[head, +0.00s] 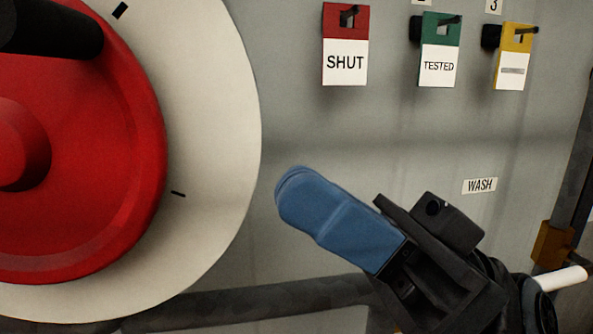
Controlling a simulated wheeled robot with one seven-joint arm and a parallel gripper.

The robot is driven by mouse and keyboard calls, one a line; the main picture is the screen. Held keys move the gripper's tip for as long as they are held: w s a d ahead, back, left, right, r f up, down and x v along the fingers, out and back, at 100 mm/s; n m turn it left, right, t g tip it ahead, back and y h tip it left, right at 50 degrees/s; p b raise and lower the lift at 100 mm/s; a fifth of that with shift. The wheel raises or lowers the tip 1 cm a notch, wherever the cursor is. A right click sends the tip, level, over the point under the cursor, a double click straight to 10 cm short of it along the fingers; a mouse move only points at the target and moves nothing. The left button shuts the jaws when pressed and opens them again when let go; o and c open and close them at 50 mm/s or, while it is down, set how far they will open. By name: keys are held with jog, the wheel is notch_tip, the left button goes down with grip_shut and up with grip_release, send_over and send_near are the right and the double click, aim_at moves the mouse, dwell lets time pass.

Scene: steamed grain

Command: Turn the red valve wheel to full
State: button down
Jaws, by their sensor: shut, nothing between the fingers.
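The red valve wheel (100,190) is at the left, cut off by the picture's left edge. A black handle (50,30) stands out from its upper part. Behind the wheel is a round cream dial plate (215,130) with a thick black mark at the top and a thin mark at the right. No word for full shows on the visible part of the dial. My gripper (290,190), with blue fingers, is shut and empty. It is to the right of the wheel and dial, apart from the wheel, pointing up and left.
On the grey panel hang a red SHUT tag (346,62), a green TESTED tag (439,66) and a yellow tag (512,70) on pegs. A WASH label (480,186) is below them. A dark pipe (260,300) runs along the bottom. The panel between dial and tags is bare.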

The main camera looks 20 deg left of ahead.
aim_at(61, 13)
jog(key=p+x, duration=0.4)
jog(key=x, duration=0.7)
jog(key=shift+s+a+r, duration=0.1)
jog(key=shift+s+a, duration=0.05)
jog(key=shift+r, duration=0.15)
jog(key=shift+s+a+r+t+h+p, duration=0.15)
jog(key=shift+r+t+h+p, duration=0.15)
jog(key=shift+r+h, duration=0.25)
jog(key=shift+s+a+r+t+h+p, duration=0.15)
jog(key=shift+r+t+h+p, duration=0.1)
jog(key=shift+r+h, duration=0.35)
jog(key=a+r+t+h, duration=0.1)
jog(key=s+a+r+t+h+p, duration=0.1)
jog(key=h, duration=0.1)
jog(key=shift+s+a+r+h+p, duration=0.1)
jog(key=shift+r+h+p, duration=0.05)
jog(key=shift+h+p, duration=0.15)
jog(key=shift+s+a+r, duration=0.25)
jog(key=shift+a+r, duration=0.1)
jog(key=shift+a, duration=0.05)
